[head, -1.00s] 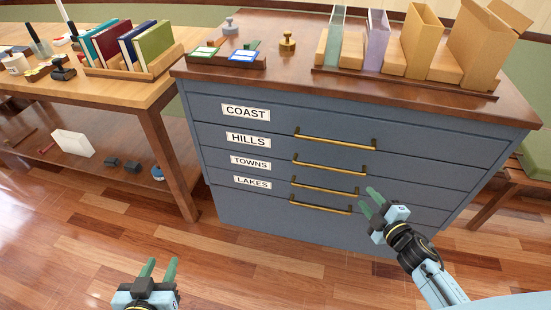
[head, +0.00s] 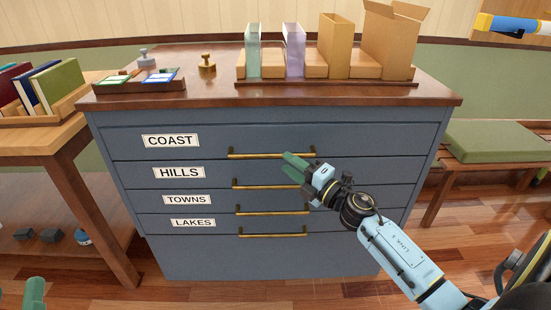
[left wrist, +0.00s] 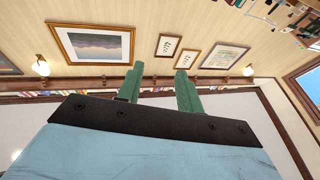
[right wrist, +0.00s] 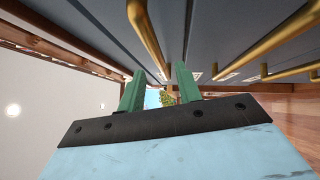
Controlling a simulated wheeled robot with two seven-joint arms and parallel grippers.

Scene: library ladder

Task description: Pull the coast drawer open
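The coast drawer (head: 215,140) is the top labelled drawer of the blue-grey cabinet, flush with the front. Its brass bar handle (head: 250,156) lies right of the COAST label (head: 170,141). My right gripper (head: 287,163) is open at the handle's right half, its green fingers overlapping the bar in the head view. In the right wrist view the right gripper (right wrist: 160,85) shows a gap, with the coast handle (right wrist: 146,35) running toward it; contact cannot be told. My left gripper (left wrist: 158,85) is open and empty; one finger shows at the head view's lower left.
Below are the hills, towns and lakes drawers with similar handles (head: 265,184), close under my right gripper. The cabinet top (head: 330,95) carries stamps, a card tray and folders. A wooden table (head: 62,135) stands left, a green-cushioned bench (head: 495,141) right.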

